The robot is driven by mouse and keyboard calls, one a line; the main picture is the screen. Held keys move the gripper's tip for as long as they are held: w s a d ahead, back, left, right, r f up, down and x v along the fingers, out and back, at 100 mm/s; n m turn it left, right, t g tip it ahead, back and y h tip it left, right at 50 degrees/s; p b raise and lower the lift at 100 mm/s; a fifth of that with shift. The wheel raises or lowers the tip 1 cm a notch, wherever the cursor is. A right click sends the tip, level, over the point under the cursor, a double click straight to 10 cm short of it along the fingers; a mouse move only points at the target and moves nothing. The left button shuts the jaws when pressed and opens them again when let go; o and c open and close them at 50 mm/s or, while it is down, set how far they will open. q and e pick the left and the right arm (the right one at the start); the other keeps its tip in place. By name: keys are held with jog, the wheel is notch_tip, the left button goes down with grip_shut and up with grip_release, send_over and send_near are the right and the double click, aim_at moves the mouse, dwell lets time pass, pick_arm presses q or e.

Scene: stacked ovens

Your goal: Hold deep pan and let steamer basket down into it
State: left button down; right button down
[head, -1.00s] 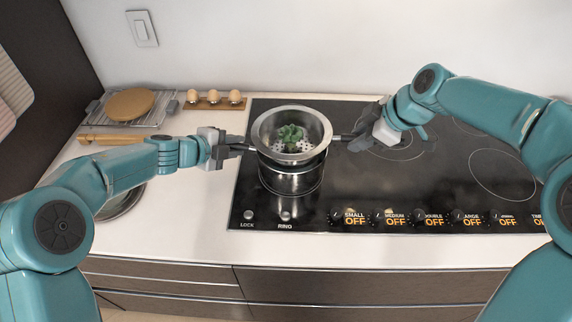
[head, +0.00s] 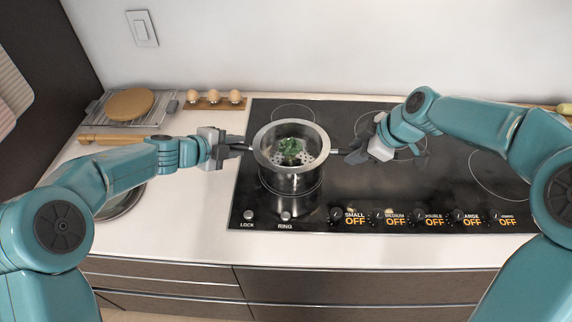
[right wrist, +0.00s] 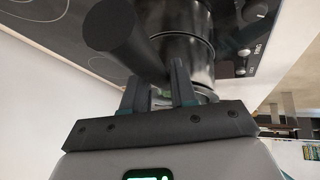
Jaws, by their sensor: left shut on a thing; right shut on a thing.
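The deep pan (head: 290,184) is a shiny metal pot on the left part of the black cooktop. My left gripper (head: 238,149) is shut on its dark handle at the left. The steamer basket (head: 265,145) is a metal bowl with a wide rim and a perforated bottom, holding green broccoli (head: 290,149). It sits low over the pan, roughly level; I cannot tell whether it rests fully on the pan's rim. My right gripper (head: 351,153) is shut on the basket's dark handle at the right. In the right wrist view, the fingers (right wrist: 160,88) show near a dark handle (right wrist: 125,35).
The cooktop (head: 400,180) is clear to the right, with knobs along its front. On the left counter are a round board (head: 130,103) on a wire rack, an egg holder (head: 214,104), a rolling pin (head: 100,139) and a metal dish (head: 122,205) partly behind my left arm.

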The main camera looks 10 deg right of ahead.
jog(key=shift+f, duration=0.2)
jog(key=c, duration=0.8)
grip_release()
jog(key=v, duration=1.2)
pick_arm(q)
jog(key=c, duration=0.8)
grip_release()
